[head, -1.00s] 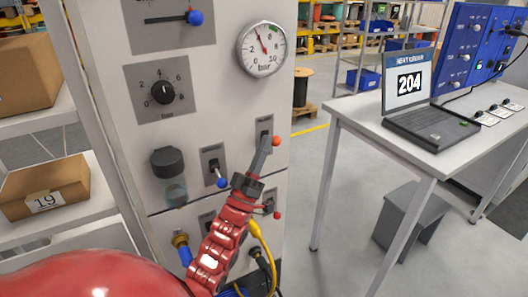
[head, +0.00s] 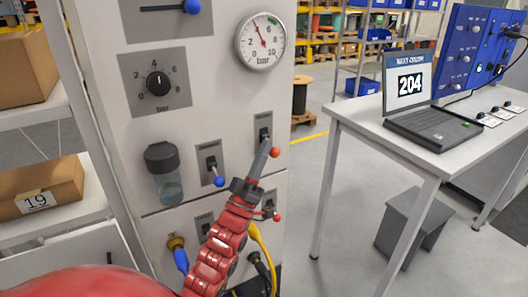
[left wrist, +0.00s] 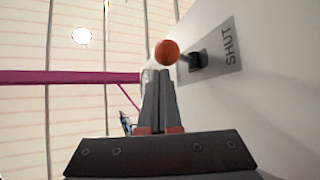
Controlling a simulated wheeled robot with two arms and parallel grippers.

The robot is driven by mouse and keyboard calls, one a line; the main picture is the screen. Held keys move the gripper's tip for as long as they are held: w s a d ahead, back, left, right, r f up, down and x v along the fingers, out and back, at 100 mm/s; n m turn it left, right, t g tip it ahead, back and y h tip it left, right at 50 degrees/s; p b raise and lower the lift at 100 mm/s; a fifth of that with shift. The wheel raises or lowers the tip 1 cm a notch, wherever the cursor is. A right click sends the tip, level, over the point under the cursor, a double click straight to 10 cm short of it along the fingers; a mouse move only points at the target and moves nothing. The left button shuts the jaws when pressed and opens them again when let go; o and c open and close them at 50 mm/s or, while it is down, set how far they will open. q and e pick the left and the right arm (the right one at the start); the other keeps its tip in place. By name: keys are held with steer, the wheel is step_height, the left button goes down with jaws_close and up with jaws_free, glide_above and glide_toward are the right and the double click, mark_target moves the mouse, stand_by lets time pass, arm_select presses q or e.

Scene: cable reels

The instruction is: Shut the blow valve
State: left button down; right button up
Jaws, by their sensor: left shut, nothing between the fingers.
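A lever with a red ball knob (head: 274,152) stands out from a plate (head: 263,130) on the grey-white panel, below the round pressure gauge (head: 260,42). My left gripper (head: 264,146) is shut and empty, its fingertips close beside the knob. The left wrist view shows the knob (left wrist: 167,52) just beyond my shut fingertips (left wrist: 160,74), and the plate (left wrist: 219,55) reads SHUT. Whether fingers and knob touch, I cannot tell. The label naming this lever is too small to read in the head view. My right gripper is not in view.
A blue-knobbed lever (head: 219,181) sits left of my gripper, and another red-knobbed lever (head: 277,217) lies below. A clear-bowled filter (head: 166,178), a dial (head: 158,83) and hoses are also on the panel. A table (head: 400,150) with a laptop stands right.

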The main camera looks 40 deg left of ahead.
arm_select(q)
steer(key=b+v, duration=0.2)
steer(key=v, duration=1.5)
steer(key=shift+s+b, duration=0.15)
steer(key=shift+b, duration=0.15)
steer(key=shift+d, duration=0.15)
